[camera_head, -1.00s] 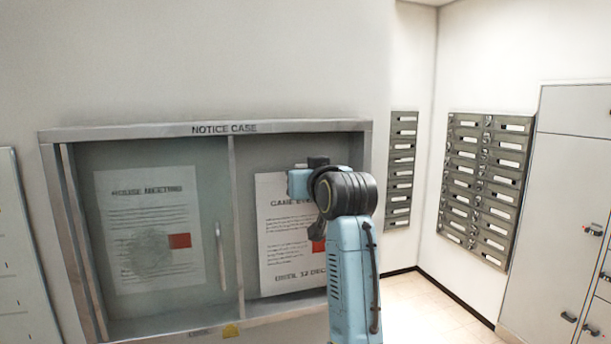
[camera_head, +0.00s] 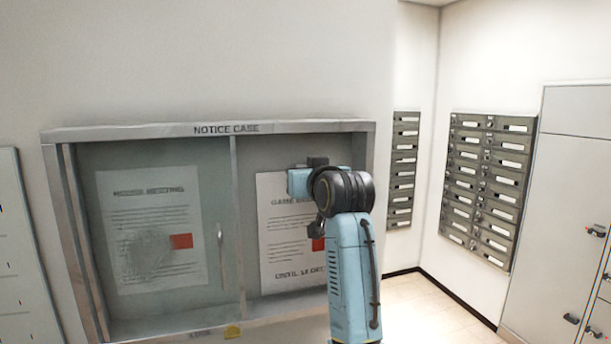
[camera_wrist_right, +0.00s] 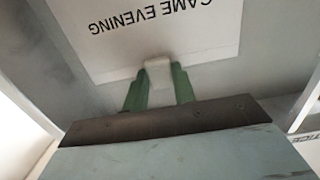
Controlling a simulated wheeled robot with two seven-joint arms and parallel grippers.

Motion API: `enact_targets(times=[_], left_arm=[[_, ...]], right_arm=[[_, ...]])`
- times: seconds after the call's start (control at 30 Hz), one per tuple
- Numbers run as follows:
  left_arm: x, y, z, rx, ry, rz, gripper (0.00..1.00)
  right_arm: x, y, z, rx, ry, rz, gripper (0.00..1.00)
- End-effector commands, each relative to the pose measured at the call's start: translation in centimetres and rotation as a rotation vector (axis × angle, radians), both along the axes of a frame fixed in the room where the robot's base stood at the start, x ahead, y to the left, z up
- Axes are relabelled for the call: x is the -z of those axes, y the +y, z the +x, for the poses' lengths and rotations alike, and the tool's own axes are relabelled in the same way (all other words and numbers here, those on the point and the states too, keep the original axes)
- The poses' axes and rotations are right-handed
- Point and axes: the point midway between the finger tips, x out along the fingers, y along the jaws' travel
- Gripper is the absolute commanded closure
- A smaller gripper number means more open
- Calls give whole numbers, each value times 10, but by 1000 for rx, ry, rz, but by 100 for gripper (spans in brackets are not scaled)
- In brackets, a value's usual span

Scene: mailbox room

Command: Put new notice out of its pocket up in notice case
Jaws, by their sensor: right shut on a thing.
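The notice case (camera_head: 226,129) hangs on the wall, with a pane with a handle (camera_head: 221,258) over its left half. Its right half looks open. A white "GAME EVENING" notice (camera_head: 271,240) with a red patch is upright in the right half, partly hidden by my right arm. My right gripper (camera_wrist_right: 158,75) is at the notice's top edge, shut on a pale tab (camera_wrist_right: 158,66) there; the notice also shows in the right wrist view (camera_wrist_right: 110,50). Whether the notice touches the back panel I cannot tell. My left gripper is out of view. No pocket can be made out.
A "HOUSE MEETING" notice (camera_head: 150,225) is behind the left pane, with a grey smudge over it. A small yellow piece (camera_head: 232,331) is on the lower frame. Mailboxes (camera_head: 487,190) and lockers (camera_head: 570,220) stand to the right, with open floor before them.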

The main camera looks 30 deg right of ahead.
Motion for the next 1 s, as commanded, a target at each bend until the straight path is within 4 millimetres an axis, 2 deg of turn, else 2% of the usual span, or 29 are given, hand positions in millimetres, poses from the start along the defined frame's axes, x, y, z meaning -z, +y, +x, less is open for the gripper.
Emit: enact_targets(times=[0.07,0.1,0.3,0.67,0.83,1.0], left_arm=[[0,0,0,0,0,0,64],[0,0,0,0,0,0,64],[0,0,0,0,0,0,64],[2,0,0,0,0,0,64],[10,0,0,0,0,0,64],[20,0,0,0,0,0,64]], right_arm=[[-1,0,-1,0,-2,0,100],[-1,0,-1,0,-2,0,72],[-1,0,0,0,-2,0,48],[0,1,-5,0,-2,0,48],[0,6,-27,0,-4,-1,48],[-3,15,-62,0,-7,-2,48]])
